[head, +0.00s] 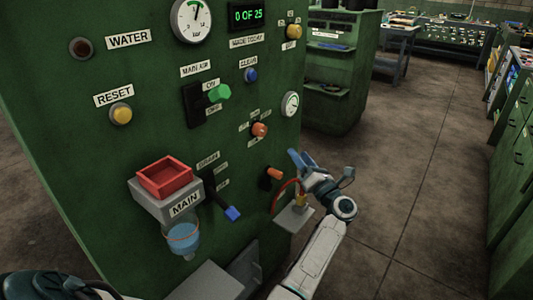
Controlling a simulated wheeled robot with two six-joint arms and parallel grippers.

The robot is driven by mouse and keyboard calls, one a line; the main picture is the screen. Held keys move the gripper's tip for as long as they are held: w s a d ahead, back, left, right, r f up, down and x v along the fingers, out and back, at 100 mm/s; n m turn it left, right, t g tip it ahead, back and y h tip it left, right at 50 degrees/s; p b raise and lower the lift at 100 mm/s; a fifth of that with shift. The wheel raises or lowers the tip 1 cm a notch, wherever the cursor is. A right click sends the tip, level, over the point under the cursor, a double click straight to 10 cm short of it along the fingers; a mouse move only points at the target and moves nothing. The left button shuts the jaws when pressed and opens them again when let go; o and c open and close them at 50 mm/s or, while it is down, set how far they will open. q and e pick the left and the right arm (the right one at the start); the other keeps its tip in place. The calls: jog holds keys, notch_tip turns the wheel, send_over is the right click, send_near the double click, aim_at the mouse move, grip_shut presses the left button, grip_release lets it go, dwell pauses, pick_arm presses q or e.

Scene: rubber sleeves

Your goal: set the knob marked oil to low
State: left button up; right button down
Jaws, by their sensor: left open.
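A green machine panel (150,75) carries several knobs. An orange-red round knob (260,130) sits below a white gauge, with small labels around it too blurred to read; I cannot tell whether one says oil or where the knob points. Another orange knob or lever (275,173) on a dark plate is lower right, near the panel's edge. My left gripper (301,160) is open and empty, at the panel's right edge, right of and below the round knob and apart from it. It is close to the lower orange knob; contact is unclear. My right gripper is not in view.
The panel also has a green MAIN AIR knob (219,93), a blue-tipped lever (231,213), a yellow RESET button (121,114) and a projecting red tray (166,177). A red hose (277,193) and small shelf (293,218) stand near my arm. Open floor (410,170) lies to the right.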

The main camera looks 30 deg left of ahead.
aim_at(263, 132)
pick_arm(q)
jog(key=s+a+r+n+g+h+b, duration=0.2)
jog(key=s+r+n+g+b, duration=0.3)
jog(key=n, duration=0.6)
jog(key=shift+g, duration=0.7)
jog(key=w+a+p, duration=0.1)
jog(key=a, duration=0.2)
jog(key=w+a+p, duration=0.1)
jog(key=a, duration=0.2)
jog(key=w+a+r, duration=0.1)
jog(key=a, duration=0.2)
jog(key=shift+a+p, duration=0.3)
jog(key=shift+p, duration=0.1)
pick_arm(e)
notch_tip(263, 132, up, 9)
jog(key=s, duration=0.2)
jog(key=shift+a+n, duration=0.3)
pick_arm(q)
jog(key=c, duration=1)
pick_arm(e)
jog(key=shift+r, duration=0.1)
